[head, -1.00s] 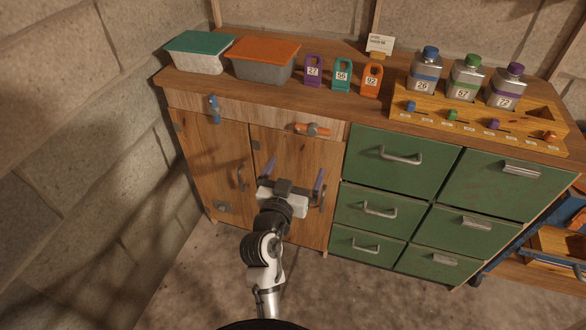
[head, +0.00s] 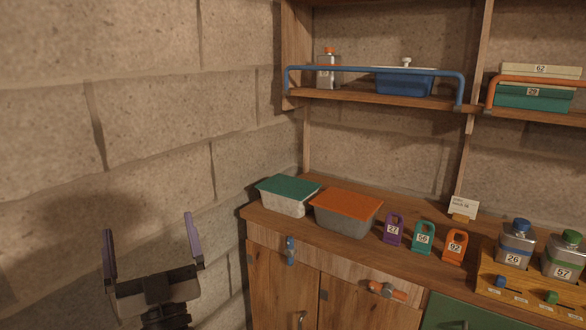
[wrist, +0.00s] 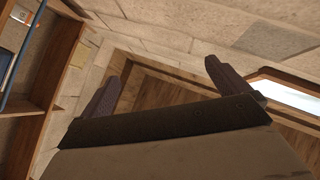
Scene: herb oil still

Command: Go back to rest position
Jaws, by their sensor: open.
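My gripper (head: 148,250) is at the lower left of the head view, raised with its fingers pointing up. It stands in front of the bare block wall, left of the cabinet. Its two purple-grey fingers are wide apart with nothing between them. In the wrist view the gripper (wrist: 160,85) is also open and empty, with wall, wooden beams and a bright window beyond it.
The wooden cabinet (head: 284,285) is to the right. Its top holds a green-lidded bin (head: 289,203), an orange-lidded bin (head: 345,220), numbered tags (head: 423,238) and bottles (head: 515,250). A shelf (head: 375,102) with a blue rail (head: 375,69) hangs above. The left wall side is clear.

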